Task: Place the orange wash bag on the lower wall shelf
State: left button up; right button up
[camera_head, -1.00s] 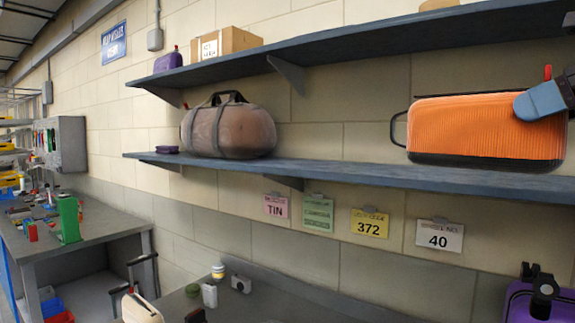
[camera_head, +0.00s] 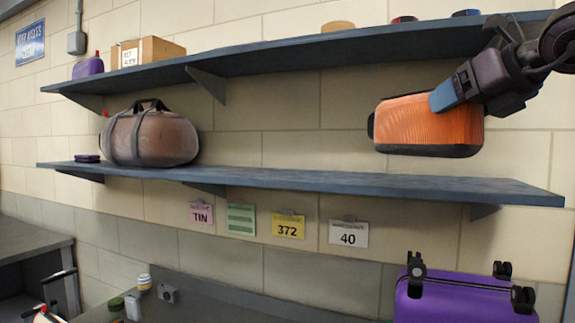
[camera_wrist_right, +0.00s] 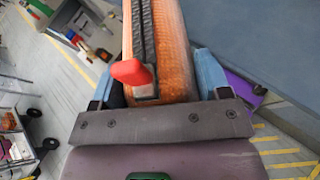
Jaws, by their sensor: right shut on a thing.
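The orange wash bag (camera_head: 415,123) is ribbed, with a dark base and a dark loop at its left end. In the head view it hangs above the right half of the lower wall shelf (camera_head: 330,183), with a strip of wall showing between them. My right gripper (camera_head: 452,92) is shut on the bag near its upper right side. In the right wrist view the bag (camera_wrist_right: 177,55), with a dark zip and red pull, lies between blue fingertips (camera_wrist_right: 160,85). My left gripper is in no view.
The upper shelf (camera_head: 290,57) overhangs, with a cardboard box (camera_head: 150,52). A purple suitcase (camera_head: 455,298) stands below. The lower shelf's right part is clear.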

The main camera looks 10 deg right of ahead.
jog(key=shift+s+d+r, duration=0.1)
jog(key=shift+d, duration=0.2)
jog(key=shift+w+d, duration=0.2)
jog(key=shift+w, duration=0.1)
jog(key=w+d+p, duration=0.2)
jog(key=w+d, duration=0.3)
jog(key=w, duration=0.3)
jog(key=w+d+p, duration=0.2)
jog(key=w+d, duration=0.3)
jog(key=w, duration=0.3)
jog(key=shift+a+f, duration=0.15)
jog(key=shift+f, duration=3.1)
jog(key=shift+w+f+p, duration=0.15)
jog(key=shift+p, duration=0.25)
jog(key=shift+f, duration=0.1)
